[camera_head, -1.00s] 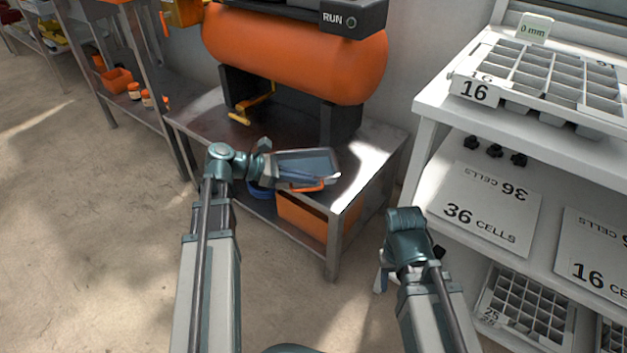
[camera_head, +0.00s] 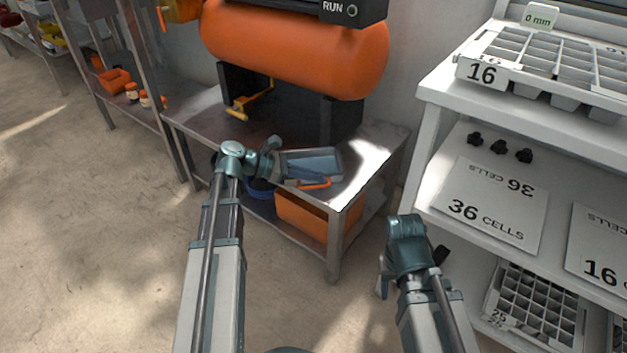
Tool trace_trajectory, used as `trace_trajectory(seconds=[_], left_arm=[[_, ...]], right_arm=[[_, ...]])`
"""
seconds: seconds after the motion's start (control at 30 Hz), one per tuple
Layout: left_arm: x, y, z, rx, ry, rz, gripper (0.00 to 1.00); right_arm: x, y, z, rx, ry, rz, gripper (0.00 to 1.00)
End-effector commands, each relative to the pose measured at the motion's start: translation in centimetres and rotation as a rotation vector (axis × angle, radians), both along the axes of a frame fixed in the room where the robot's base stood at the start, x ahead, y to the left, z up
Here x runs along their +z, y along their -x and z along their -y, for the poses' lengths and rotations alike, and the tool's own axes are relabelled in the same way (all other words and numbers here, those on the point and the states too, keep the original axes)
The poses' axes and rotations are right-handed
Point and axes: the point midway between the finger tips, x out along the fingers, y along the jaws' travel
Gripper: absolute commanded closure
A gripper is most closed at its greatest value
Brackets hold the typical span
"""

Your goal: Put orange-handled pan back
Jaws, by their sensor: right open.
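The pan (camera_head: 318,161) is a shallow blue-grey rectangular tray with an orange handle (camera_head: 315,184) along its near side. It is at the metal bench top, in front of the orange tank; I cannot tell whether it rests on the bench. My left gripper (camera_head: 284,170) is at the pan's left end, and its fingers are mostly hidden, so its grip is unclear. My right gripper (camera_head: 382,278) is open and empty, low in front of the white shelf, well apart from the pan.
The metal bench (camera_head: 372,165) carries the machine with the orange tank (camera_head: 295,50) and a yellow crank (camera_head: 238,106). An orange bin (camera_head: 305,217) and a blue bowl (camera_head: 261,189) are below. The white shelf (camera_head: 432,130) with cell trays stands at the right. Floor at left is clear.

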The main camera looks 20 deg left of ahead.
Motion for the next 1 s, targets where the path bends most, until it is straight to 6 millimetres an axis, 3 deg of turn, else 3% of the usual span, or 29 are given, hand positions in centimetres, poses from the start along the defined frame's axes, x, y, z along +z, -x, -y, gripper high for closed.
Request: trace_trajectory(seconds=[0.27, 0.47, 0.83, 1.0], left_arm=[[-0.3, 0.0, 0.0, 0.000, 0.001, 0.000, 1.00], [-0.1, 0.0, 0.0, 0.000, 0.000, 0.000, 0.67], [0.5, 0.0, -0.1, 0.000, 0.000, 0.000, 0.67], [1.7, 1.1, -2.6, 0.004, 0.000, 0.000, 0.67]], right_arm=[[-0.3, 0.0, 0.0, 0.000, 0.000, 0.000, 0.52], [-0.1, 0.0, 0.0, 0.000, 0.000, 0.000, 0.52], [0.5, 0.0, 0.0, 0.000, 0.000, 0.000, 0.52], [1.7, 0.0, 0.0, 0.000, 0.000, 0.000, 0.52]])
